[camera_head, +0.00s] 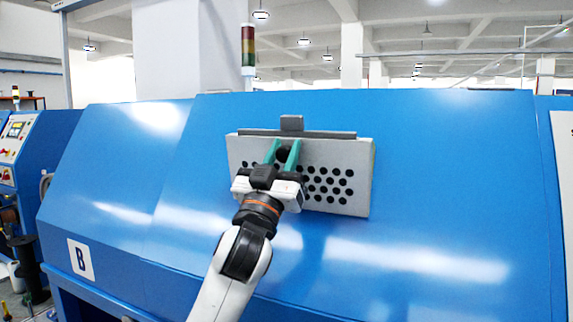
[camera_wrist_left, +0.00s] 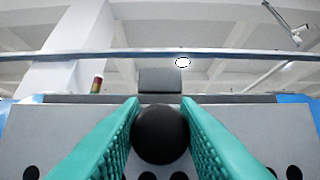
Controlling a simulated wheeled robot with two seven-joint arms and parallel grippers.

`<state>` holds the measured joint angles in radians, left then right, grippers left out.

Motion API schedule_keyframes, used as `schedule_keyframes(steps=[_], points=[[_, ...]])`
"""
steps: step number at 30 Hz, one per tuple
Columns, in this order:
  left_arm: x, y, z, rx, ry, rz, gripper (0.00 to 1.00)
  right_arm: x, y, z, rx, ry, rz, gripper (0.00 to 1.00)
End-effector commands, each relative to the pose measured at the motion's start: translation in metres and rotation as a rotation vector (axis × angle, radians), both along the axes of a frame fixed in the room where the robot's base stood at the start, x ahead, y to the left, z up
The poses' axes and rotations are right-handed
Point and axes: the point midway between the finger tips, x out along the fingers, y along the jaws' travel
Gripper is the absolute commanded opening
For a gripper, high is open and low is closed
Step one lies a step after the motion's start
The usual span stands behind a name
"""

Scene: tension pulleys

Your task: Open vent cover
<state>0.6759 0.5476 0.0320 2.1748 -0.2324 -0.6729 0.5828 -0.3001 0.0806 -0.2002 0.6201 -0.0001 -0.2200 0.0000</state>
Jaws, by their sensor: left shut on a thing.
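The vent cover (camera_head: 345,178) is a light grey plate with rows of round black holes, on the sloped front of a blue machine. A dark grey strip with a small block (camera_head: 291,123) runs along its top edge; the block also shows in the left wrist view (camera_wrist_left: 160,80). My left gripper (camera_head: 283,150) has green fingers shut on a black round knob (camera_wrist_left: 160,134) near the cover's upper middle. In the left wrist view the fingers (camera_wrist_left: 161,128) stand on either side of the knob. The gripper hides part of the cover's holes. My right gripper is not in view.
The blue machine panel (camera_head: 450,180) is broad and bare to the right of the cover. A signal tower light (camera_head: 248,48) stands behind the machine's top edge. A label with the letter B (camera_head: 80,260) is at lower left. A control panel (camera_head: 17,130) is at far left.

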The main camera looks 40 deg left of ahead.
Motion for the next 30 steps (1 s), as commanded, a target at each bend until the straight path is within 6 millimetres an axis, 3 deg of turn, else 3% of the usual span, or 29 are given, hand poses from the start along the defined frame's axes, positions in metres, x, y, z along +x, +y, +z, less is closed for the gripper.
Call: schedule_keyframes(steps=[6,21,22,24,25,30], points=[[-0.0036,-0.0009,-0.0033,0.007,-0.031,0.000,0.00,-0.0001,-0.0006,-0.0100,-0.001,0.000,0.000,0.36],[-0.0045,-0.0011,-0.0025,0.009,-0.039,0.000,0.00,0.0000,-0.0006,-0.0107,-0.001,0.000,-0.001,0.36],[-0.0045,-0.0011,-0.0025,0.009,-0.039,0.000,0.32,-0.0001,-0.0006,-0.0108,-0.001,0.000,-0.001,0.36],[-0.0045,-0.0011,-0.0025,0.009,-0.039,0.000,0.43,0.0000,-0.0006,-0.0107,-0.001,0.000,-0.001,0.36],[-0.0044,-0.0011,-0.0025,0.009,-0.039,0.000,0.48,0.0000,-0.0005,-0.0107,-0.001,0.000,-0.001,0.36],[-0.0043,-0.0010,-0.0027,0.009,-0.038,0.000,0.48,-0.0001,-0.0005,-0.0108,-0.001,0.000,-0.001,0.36]])
